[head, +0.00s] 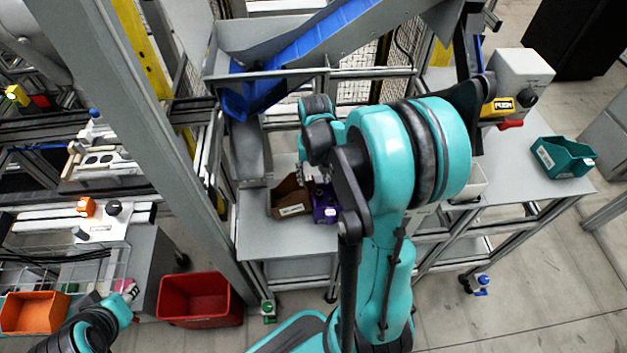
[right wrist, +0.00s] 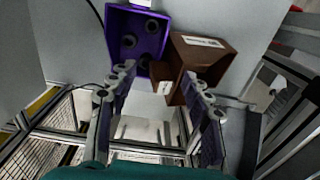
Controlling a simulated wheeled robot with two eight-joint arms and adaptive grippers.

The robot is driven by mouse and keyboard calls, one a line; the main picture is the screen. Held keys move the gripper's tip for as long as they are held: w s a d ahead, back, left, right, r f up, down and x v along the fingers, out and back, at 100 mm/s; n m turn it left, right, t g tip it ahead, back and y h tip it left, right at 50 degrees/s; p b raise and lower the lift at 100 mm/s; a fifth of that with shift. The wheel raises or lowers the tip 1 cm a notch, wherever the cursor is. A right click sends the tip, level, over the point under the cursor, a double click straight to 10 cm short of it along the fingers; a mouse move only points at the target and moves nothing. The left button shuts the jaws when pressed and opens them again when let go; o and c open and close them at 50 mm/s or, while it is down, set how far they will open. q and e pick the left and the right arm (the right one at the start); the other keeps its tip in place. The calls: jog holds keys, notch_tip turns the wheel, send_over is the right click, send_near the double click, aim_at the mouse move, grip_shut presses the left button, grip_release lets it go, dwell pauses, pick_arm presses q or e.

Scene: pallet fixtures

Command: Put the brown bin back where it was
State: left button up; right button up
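The brown bin (head: 292,198) sits on the grey shelf, directly left of a purple bin (head: 325,207). In the right wrist view the brown bin (right wrist: 208,58) has a white label and stands close against the purple bin (right wrist: 130,38), which holds several dark round parts. My right gripper (right wrist: 158,75) has its fingers spread apart, with the tips at the near edges of the two bins. Whether a fingertip touches the brown bin is unclear. In the head view my right arm partly hides the right gripper and the purple bin.
A teal bin (head: 563,157) stands on the table at right. A red tub (head: 200,298) is on the floor and an orange bin (head: 34,313) at lower left. A blue chute (head: 318,40) and a grey upright post (head: 140,130) rise around the shelf.

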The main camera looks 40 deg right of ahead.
notch_tip(320, 180, up, 8)
jog(key=p, duration=0.2)
jog(key=s+a+r+n+t, duration=0.3)
jog(key=a, duration=0.5)
jog(key=s+a+r+n+t, duration=0.3)
jog(key=s+a+t, duration=0.1)
jog(key=a, duration=0.5)
jog(key=shift+r, duration=0.2)
